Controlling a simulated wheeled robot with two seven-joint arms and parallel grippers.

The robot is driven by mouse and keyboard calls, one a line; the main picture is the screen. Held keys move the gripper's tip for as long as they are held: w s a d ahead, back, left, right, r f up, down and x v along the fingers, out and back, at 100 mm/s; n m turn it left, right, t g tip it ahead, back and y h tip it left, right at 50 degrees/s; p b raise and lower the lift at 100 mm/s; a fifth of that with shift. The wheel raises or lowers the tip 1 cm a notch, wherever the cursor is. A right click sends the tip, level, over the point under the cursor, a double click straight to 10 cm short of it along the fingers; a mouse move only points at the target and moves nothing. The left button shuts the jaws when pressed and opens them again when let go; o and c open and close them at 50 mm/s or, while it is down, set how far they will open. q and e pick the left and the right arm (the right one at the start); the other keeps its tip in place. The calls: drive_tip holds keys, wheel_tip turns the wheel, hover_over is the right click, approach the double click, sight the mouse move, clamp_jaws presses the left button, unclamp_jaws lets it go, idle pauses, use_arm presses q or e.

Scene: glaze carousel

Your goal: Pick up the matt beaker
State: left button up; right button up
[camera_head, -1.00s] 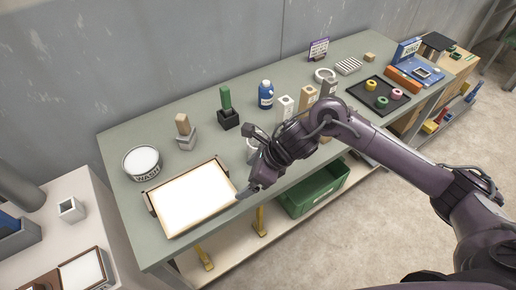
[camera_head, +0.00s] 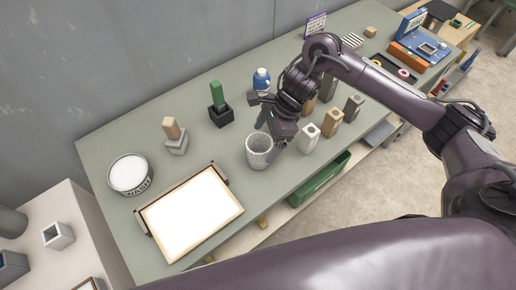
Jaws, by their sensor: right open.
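A speckled pale grey beaker (camera_head: 259,154) stands upright and open-topped on the green-grey table, just right of the white panel. I take it to be the matt beaker, as its surface shows no shine. My right gripper (camera_head: 270,133) is open at the beaker's upper right, one finger by the far rim and the other by its right side. I cannot tell whether the fingers touch it. The beaker's front and left side are clear to see. My left gripper is not in view.
A framed white panel (camera_head: 192,213) lies left of the beaker. Beige and grey blocks, including a white one (camera_head: 309,139), stand close on the right. A black holder with a green block (camera_head: 217,96), a blue bottle (camera_head: 261,80) and a WASH tub (camera_head: 130,175) stand behind and left.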

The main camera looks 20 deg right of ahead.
sight(257, 148)
drive_tip(key=shift+s+a+f+p, duration=0.1)
drive_tip(key=shift+a+f+p, duration=0.55)
drive_tip(key=shift+a+p, duration=0.05)
drive_tip(key=x, duration=0.2)
drive_tip(key=shift+w+a+f+p, duration=0.1)
drive_tip(key=shift+w+f+p, duration=0.2)
drive_tip(key=shift+p, duration=0.1)
drive_tip(key=shift+a+f, duration=0.1)
drive_tip(key=shift+f, duration=0.2)
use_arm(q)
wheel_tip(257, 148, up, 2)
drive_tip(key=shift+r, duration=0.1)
use_arm(e)
drive_tip(key=c, duration=1.3)
